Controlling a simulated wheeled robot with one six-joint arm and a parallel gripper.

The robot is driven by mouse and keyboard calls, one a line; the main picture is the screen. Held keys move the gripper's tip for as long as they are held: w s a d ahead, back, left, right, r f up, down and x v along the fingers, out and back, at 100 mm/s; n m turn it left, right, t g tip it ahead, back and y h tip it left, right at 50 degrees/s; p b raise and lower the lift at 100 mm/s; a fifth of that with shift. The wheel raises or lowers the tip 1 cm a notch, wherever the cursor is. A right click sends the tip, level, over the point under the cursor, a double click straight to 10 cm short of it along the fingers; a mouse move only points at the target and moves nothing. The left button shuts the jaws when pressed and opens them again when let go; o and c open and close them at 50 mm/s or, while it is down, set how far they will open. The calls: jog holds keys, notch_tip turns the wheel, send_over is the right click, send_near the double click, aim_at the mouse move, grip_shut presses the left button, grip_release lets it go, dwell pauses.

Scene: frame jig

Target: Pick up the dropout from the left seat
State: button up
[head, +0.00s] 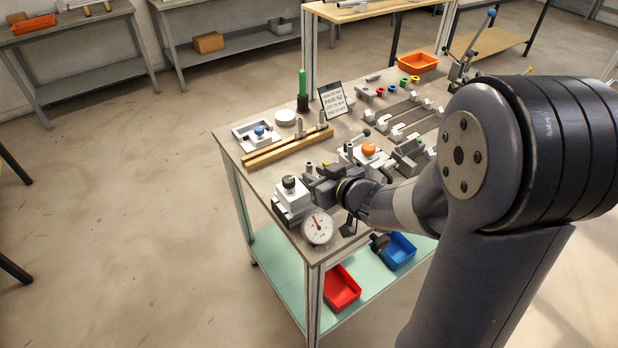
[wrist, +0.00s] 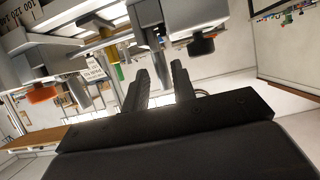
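My gripper (head: 314,184) is low over the front left part of the bench, close to the right side of a pale block fixture with a black knob (head: 290,184). In the wrist view the two dark fingers (wrist: 160,68) stand apart with a gap between them. A grey metal piece (wrist: 150,32) lies beyond the fingertips, and its lower end lines up with the gap; I cannot tell whether it is the dropout or whether it touches a finger. A black knob (wrist: 201,46) is to its right. I cannot pick out the dropout surely in the head view.
A dial gauge (head: 317,228) stands at the front edge, just below my gripper. A fixture with an orange knob (head: 368,150) is behind and right. Wooden bars (head: 285,149) and a blue-knobbed fixture (head: 260,131) lie further back. Red (head: 342,289) and blue (head: 398,251) bins sit on the lower shelf.

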aim_at(311, 171)
jog(key=shift+r+x, duration=0.2)
jog(key=shift+x, duration=2.4)
jog(key=shift+a, duration=0.1)
jog(key=shift+c, duration=0.3)
grip_shut()
